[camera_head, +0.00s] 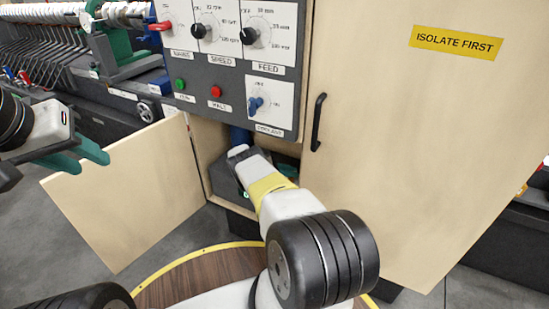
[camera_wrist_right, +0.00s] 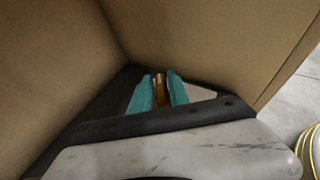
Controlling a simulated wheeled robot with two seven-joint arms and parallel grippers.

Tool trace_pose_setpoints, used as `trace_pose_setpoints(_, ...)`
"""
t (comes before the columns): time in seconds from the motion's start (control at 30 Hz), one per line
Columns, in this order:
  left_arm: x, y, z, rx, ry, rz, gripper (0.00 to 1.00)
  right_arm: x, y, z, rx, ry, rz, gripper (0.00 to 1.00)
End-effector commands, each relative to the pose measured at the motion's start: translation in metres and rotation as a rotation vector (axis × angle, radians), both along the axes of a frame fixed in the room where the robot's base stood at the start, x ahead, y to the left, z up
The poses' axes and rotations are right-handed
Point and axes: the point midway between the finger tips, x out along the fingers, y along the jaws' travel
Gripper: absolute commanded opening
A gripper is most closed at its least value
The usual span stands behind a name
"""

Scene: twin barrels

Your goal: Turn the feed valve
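My right arm reaches into the open cabinet (camera_head: 200,150) under the control panel. In the right wrist view my right gripper (camera_wrist_right: 160,76) has its two teal fingers on either side of a narrow brass-coloured piece (camera_wrist_right: 160,90), perhaps part of the feed valve. The piece nearly fills the gap, but I cannot tell whether the fingers press on it. In the head view the gripper's fingertips and the brass piece are mostly hidden by my arm and the cabinet. My left gripper (camera_head: 85,158) is open and empty, in front of the left cabinet door.
The panel has several dials, including a black knob labelled FEED (camera_head: 250,37), a blue-handled switch (camera_head: 256,103) and a red button (camera_head: 216,91). The left door (camera_head: 125,195) stands open. A right panel with a black handle (camera_head: 318,122) carries a yellow "ISOLATE FIRST" sign (camera_head: 455,42). Cabinet walls closely flank my right gripper.

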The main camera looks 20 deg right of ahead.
Motion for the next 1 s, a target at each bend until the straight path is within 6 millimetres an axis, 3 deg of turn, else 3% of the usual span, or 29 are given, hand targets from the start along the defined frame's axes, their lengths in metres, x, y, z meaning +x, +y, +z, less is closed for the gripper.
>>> trace_pose_setpoints(0.43,0.000,0.000,0.000,0.000,0.000,0.000,0.36,0.001,0.005,0.001,0.003,-0.001,0.001,0.36)
trace_pose_setpoints(0.8,0.000,0.000,0.000,0.000,0.000,0.000,0.36,0.013,0.057,0.023,0.002,-0.002,0.003,0.36)
trace_pose_setpoints(1.0,0.000,0.000,0.000,0.000,0.000,0.000,0.36,0.016,0.070,0.029,0.002,0.000,0.000,0.36)
